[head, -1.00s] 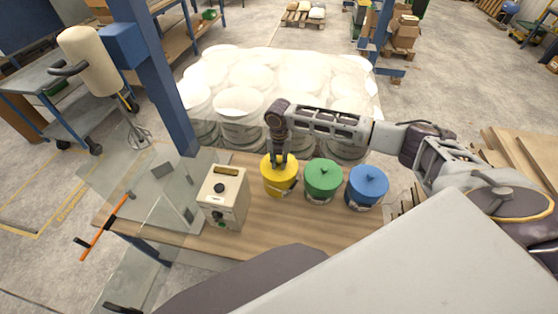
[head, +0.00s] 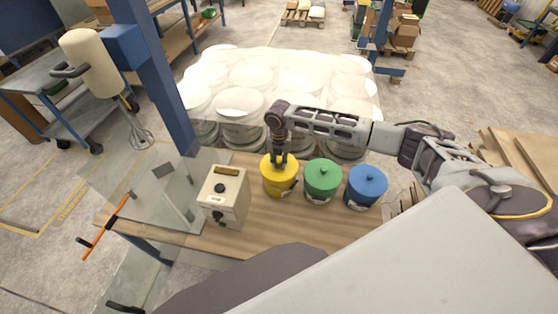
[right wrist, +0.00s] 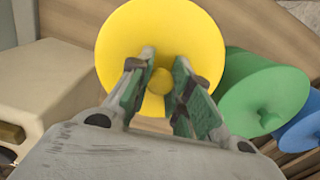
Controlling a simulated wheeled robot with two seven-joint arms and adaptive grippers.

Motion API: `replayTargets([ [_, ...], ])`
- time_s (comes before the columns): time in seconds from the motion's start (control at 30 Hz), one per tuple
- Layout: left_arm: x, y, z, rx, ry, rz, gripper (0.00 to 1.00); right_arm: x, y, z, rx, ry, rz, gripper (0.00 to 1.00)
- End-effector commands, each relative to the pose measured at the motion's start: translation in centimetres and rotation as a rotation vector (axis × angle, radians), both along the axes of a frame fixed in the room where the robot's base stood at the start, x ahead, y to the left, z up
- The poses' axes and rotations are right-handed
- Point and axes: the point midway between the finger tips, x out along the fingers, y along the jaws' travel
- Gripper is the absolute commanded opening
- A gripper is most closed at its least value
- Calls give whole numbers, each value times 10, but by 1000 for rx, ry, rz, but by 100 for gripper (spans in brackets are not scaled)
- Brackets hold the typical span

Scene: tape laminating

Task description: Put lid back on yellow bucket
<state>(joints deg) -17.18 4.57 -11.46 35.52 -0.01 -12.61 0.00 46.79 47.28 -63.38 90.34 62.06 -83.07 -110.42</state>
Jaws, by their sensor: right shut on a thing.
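The yellow bucket (head: 281,186) stands on the wooden table in the head view, left of the green and blue buckets. Its yellow lid (head: 270,164) is on top of it, partly hidden by my right gripper (head: 279,162). In the right wrist view the yellow lid (right wrist: 160,35) fills the top middle, and its round knob (right wrist: 160,81) lies between the fingers of my right gripper (right wrist: 160,88). The gripper is shut on the knob from above. Whether the lid is fully seated on the rim cannot be told. My left gripper is not in view.
A green bucket (head: 322,182) and a blue bucket (head: 366,187), both lidded, stand to the right. A beige control box (head: 224,195) stands to the left. Glass panels and a blue post (head: 163,80) rise at the left. Wrapped white buckets (head: 240,102) stand behind the table.

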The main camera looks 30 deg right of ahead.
Motion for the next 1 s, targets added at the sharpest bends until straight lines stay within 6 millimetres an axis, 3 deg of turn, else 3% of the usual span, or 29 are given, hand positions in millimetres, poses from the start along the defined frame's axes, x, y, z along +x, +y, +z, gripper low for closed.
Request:
replayTargets([
  [1.0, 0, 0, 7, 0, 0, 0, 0, 0, 0, -3, 0, 0, 0, 2],
])
